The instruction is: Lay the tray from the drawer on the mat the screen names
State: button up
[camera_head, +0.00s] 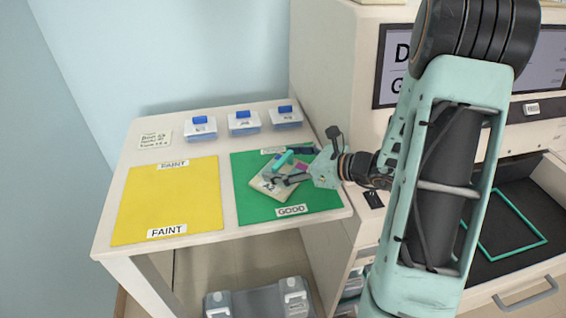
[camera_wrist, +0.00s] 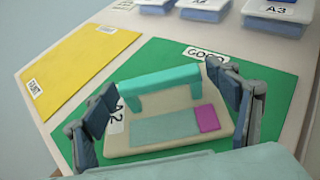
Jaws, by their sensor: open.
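The beige tray (camera_head: 262,189) lies at an angle on the green mat (camera_head: 248,210), which is labelled GOOD. In the wrist view the tray (camera_wrist: 120,149) has a teal bridge handle, a grey-green panel, a magenta square and an "A2" label. My gripper (camera_head: 285,166) is open over it, with one finger on each side of the handle and apart from it. The yellow mat (camera_head: 166,201), labelled FAINT, is bare at left. The screen (camera_head: 388,62) is mostly hidden by my arm; only a "D" and a "G" show at its left edge.
A small note (camera_head: 155,139) lies at back left. The open drawer (camera_head: 515,205) at right holds an empty teal outline. Grey containers (camera_head: 258,300) stand below the table.

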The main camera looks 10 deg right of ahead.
jog(key=shift+r, duration=0.2)
jog(key=p+v, duration=0.1)
jog(key=v, duration=0.6)
jog(key=shift+s+d+r, duration=0.1)
jog(key=shift+s+d, duration=0.1)
